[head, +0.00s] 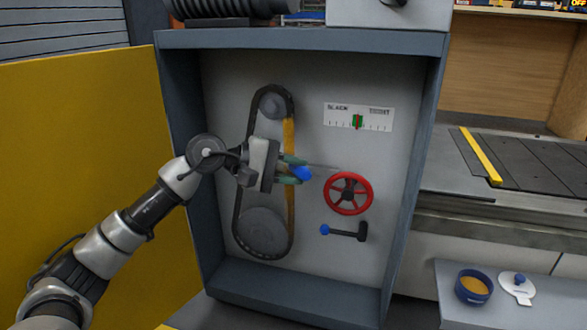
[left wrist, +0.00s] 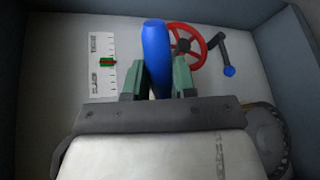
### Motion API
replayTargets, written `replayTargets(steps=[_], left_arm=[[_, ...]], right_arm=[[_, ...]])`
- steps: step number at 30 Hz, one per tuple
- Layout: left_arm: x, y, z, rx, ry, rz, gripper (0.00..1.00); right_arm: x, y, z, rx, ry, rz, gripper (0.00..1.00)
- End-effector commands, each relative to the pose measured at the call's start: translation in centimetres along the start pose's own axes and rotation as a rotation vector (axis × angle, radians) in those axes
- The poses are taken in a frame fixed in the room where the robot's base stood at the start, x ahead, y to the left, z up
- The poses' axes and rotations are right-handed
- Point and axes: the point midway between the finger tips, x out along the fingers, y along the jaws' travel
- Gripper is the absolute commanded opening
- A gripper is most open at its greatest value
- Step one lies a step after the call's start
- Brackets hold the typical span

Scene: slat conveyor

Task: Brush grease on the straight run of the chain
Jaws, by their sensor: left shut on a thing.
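The dark chain (head: 239,209) loops around a small upper sprocket (head: 272,105) and a large lower one (head: 264,230) in the open cabinet. Its right straight run (head: 289,134) looks amber-yellow above and below my gripper; the stretch behind the gripper is hidden. My left gripper (head: 291,171) is in front of this run, shut on a blue handle (head: 302,173), which also stands between the green fingers in the left wrist view (left wrist: 157,58). I take it for the brush; its bristles are not visible, so I cannot tell whether they touch the chain. My right gripper is not in view.
A red handwheel (head: 348,194), a crank with a blue knob (head: 345,231) and a white scale (head: 358,117) are right of the chain. A blue pot of amber grease (head: 473,287) and a white lid (head: 518,288) sit on a shelf. The yellow door (head: 75,160) stands open at left.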

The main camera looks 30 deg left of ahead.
Motion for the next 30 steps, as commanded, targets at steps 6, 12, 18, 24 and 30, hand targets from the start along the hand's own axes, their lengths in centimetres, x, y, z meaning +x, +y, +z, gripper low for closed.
replayTargets(steps=[6,12,18,24,30], left_arm=[[0.3,-1.1,-0.3,0.001,0.000,0.001,0.02],[0.7,-2.3,-0.7,0.000,0.000,0.001,0.02],[1.2,-3.9,-1.3,0.000,0.000,0.001,0.02],[1.3,-4.3,-1.4,0.000,0.001,0.001,0.02],[1.7,-5.8,-1.8,0.000,0.001,0.001,0.02]], right_arm=[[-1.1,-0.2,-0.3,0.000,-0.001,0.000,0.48],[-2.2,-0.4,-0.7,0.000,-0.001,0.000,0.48],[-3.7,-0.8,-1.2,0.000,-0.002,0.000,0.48],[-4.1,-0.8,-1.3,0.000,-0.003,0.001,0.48],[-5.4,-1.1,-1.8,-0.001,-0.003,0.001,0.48]])
